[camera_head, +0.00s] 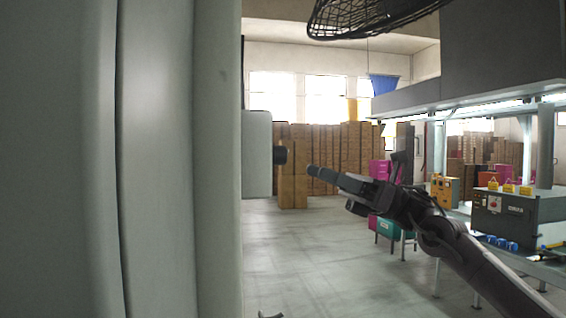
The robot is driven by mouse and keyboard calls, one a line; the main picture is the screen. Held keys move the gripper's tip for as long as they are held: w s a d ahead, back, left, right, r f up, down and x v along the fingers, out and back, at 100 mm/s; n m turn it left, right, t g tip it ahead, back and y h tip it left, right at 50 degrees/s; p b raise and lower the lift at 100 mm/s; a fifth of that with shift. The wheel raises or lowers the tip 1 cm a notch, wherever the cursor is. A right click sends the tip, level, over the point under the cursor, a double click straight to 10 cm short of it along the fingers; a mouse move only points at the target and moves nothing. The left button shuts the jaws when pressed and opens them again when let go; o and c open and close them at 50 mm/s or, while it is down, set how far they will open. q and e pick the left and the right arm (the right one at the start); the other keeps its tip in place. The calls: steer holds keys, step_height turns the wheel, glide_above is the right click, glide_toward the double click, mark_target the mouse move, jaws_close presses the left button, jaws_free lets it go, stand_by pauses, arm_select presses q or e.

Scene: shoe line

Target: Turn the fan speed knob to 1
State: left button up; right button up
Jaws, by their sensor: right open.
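A small black knob (280,155) sticks out to the right from a pale box (257,152) on the side of a large grey-white pillar. I see the knob from the side, so its setting and any markings are hidden. My right gripper (331,188) is to the right of the knob and slightly lower in the picture. Its fingers are apart, with nothing between them, and one fingertip points toward the knob. A gap shows between that fingertip and the knob.
The pillar (160,160) fills the left side. A black wire fan cage (370,14) hangs at the top. A workbench with a grey machine (518,216) and an orange box (445,190) stands at right. Cartons (340,150) are stacked behind. The floor between is clear.

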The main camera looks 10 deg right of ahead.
mark_target(279, 152)
steer(key=p+x, duration=0.3)
steer(key=x, duration=0.4)
steer(key=shift+a+r, duration=0.2)
steer(key=shift+s, duration=0.1)
steer(key=c, duration=0.8)
